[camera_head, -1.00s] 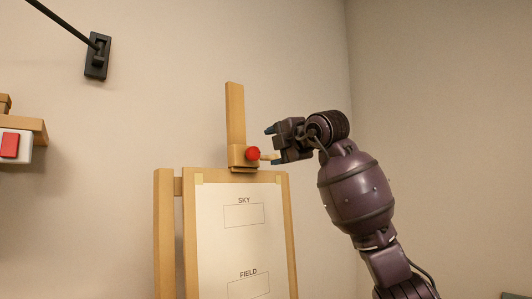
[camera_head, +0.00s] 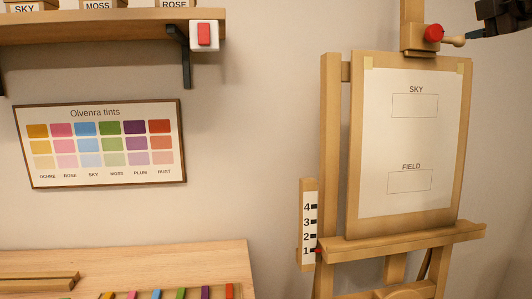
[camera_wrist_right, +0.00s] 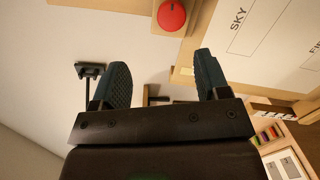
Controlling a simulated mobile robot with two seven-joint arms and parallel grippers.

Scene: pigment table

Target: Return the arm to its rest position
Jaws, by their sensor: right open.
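My right gripper shows in part at the top right corner of the head view (camera_head: 488,12), as a dark shape cut off by the frame edge. It is to the right of and above the red knob (camera_head: 433,33) on the easel and apart from it. In the right wrist view its two dark teal fingers (camera_wrist_right: 162,68) stand wide apart with nothing between them. The red knob also shows there (camera_wrist_right: 172,15), beyond the fingers. My left gripper is in neither view.
The easel (camera_head: 330,160) stands at right, holding a sheet (camera_head: 400,140) marked SKY and FIELD. A wooden shelf (camera_head: 90,28) with a red switch (camera_head: 204,34) is at upper left. Coloured sticks (camera_head: 180,294) lie on the table (camera_head: 120,258). A tint chart (camera_head: 100,142) hangs on the wall.

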